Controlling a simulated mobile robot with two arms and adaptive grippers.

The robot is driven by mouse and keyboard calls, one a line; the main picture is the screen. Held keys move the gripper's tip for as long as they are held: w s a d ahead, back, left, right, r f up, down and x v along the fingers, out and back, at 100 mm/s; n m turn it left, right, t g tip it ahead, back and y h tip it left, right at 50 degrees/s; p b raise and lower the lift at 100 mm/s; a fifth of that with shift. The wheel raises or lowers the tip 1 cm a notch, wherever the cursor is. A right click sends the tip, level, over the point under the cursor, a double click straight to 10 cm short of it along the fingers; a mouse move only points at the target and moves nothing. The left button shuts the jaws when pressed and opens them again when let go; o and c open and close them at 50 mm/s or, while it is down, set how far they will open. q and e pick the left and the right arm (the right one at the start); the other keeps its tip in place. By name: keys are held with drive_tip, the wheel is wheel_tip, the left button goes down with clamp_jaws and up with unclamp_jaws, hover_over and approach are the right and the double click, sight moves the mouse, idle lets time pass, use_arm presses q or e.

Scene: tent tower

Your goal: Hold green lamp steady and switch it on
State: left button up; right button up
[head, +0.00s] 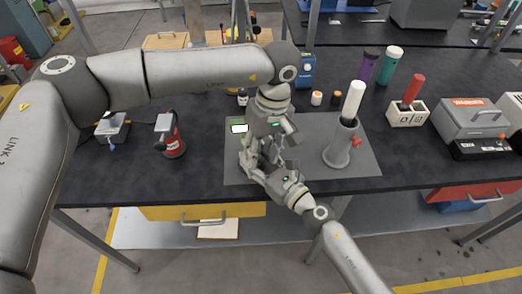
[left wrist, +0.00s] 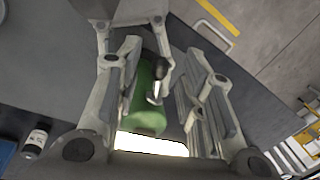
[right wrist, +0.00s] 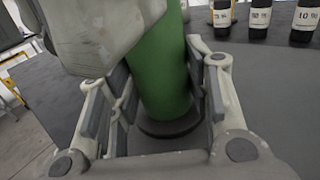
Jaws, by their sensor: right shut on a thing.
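The green lamp is a green cylinder on a dark round base, on the grey mat (head: 310,130). In the head view my grippers mostly hide it. In the right wrist view the lamp (right wrist: 165,75) stands between the fingers of my right gripper (right wrist: 165,100), which is shut on its lower body. In the left wrist view the lamp (left wrist: 147,108) shows between the spread fingers of my left gripper (left wrist: 165,95), with a small dark and silver switch lever (left wrist: 157,82) on it. My left gripper (head: 262,150) is open, above my right gripper (head: 262,172). A bright white patch (head: 238,127) shows beside them.
A grey holder (head: 342,150) with a white tube stands at the mat's right. Small bottles, purple and green cylinders (head: 390,65) and a grey toolbox (head: 468,118) are farther back or right. The left bench top is mostly clear.

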use_arm(q)
drive_tip(key=shift+f, duration=0.2)
clamp_jaws()
drive_tip(key=shift+w+d+n, duration=0.15)
drive_tip(key=shift+d+n, duration=0.05)
drive_tip(key=shift+n, duration=0.6)
unclamp_jaws()
drive_tip(key=shift+r, duration=0.1)
